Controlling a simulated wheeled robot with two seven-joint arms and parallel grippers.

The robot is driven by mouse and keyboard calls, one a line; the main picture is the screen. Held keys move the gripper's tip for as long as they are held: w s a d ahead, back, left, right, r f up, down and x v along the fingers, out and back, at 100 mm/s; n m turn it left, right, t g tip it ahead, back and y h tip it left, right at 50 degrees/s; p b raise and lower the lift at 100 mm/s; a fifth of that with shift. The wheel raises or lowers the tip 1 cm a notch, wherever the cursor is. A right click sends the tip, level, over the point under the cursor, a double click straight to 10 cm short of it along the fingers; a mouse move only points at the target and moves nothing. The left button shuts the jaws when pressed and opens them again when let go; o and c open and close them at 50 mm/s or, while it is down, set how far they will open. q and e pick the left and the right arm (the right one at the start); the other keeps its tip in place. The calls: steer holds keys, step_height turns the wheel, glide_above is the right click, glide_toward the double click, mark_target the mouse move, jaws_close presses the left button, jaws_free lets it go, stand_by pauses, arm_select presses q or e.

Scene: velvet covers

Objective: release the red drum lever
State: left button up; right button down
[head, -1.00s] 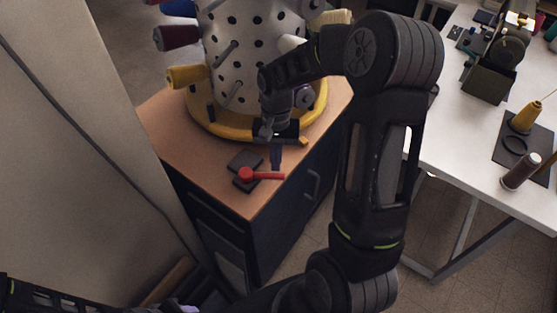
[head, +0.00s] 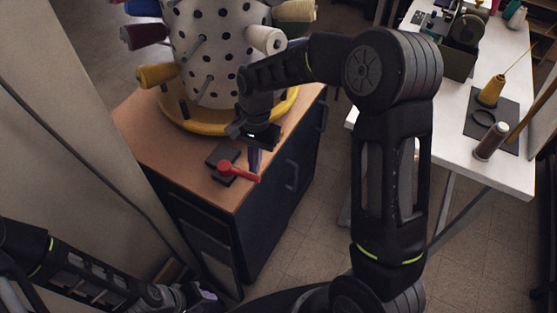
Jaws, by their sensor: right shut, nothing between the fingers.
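The red lever (head: 240,172) lies on a dark base plate (head: 222,155) near the front corner of the wooden cabinet top. Its round hub is at the left and its handle points right and slightly toward the front. My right gripper (head: 254,168) is shut and empty, pointing down, with its fingertips at the far side of the handle near its end; they appear to touch it. The perforated white drum (head: 222,60) stands on a yellow ring (head: 205,126) behind the lever. My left gripper (head: 203,298) is low at the bottom edge, its fingers partly cut off.
Spools stick out from the drum, including a yellow one (head: 158,75) and a white one (head: 266,40). A white table (head: 440,150) with thread cones stands at the right. A pale panel (head: 60,110) stands at the left. The cabinet top (head: 160,140) is clear left of the lever.

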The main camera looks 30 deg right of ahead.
mark_target(249, 176)
steer(key=shift+s+a+m, duration=0.45)
steer(key=shift+s+m, duration=0.15)
steer(key=shift+m, duration=0.3)
steer(key=shift+s+a+m, duration=0.5)
steer(key=shift+m, duration=0.5)
arm_select(q)
steer(key=shift+d+f, duration=0.1)
steer(key=shift+f, duration=0.1)
arm_select(e)
steer(key=shift+s+a, duration=0.2)
steer(key=shift+a, duration=0.1)
arm_select(q)
steer(key=shift+w, duration=0.1)
arm_select(e)
steer(key=shift+a+f, duration=0.1)
